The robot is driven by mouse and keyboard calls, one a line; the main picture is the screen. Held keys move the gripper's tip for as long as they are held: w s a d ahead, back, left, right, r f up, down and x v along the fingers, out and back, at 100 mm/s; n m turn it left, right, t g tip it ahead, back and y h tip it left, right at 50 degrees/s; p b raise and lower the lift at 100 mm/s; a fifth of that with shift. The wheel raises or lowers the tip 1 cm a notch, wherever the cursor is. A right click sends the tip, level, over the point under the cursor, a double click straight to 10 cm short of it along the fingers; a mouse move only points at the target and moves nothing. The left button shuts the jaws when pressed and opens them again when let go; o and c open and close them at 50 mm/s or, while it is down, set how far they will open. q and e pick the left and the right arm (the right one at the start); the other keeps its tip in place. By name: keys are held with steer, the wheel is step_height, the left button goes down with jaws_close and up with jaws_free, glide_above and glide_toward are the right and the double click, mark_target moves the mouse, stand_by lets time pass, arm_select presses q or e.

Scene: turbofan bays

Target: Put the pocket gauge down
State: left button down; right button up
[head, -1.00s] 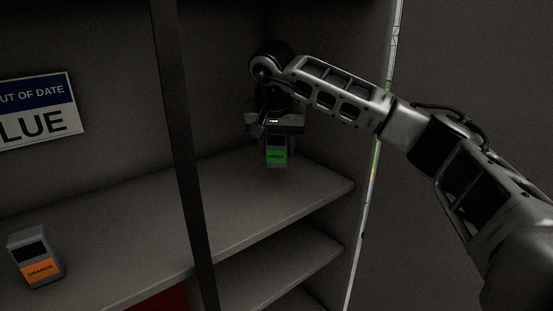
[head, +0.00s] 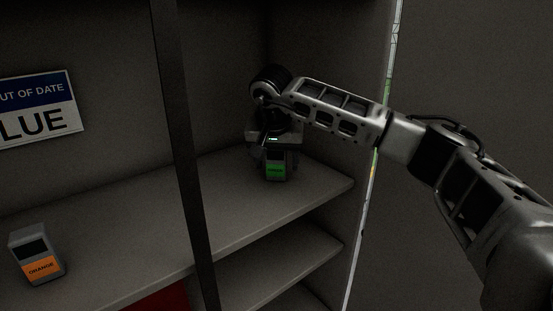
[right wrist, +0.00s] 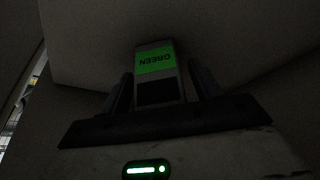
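The pocket gauge is a small grey box with a dark screen and a green label (head: 276,170). It is upright at the right end of the upper shelf (head: 255,215), at or just above the surface; I cannot tell whether its base touches. My right gripper (head: 271,158) comes down over it from above. My left gripper is not in view.
A gauge with an orange label (head: 38,256) stands on the shelf at the left. A dark upright post (head: 182,130) crosses in front of the shelf. A sign (head: 38,106) reading BLUE in part hangs on the back wall. A lower shelf (head: 285,265) lies below.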

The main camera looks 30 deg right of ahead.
steer(key=shift+r, duration=0.25)
steer(key=v, duration=1.1)
steer(key=shift+s+r, duration=0.15)
steer(key=shift+r, duration=0.2)
steer(key=shift+a, duration=0.1)
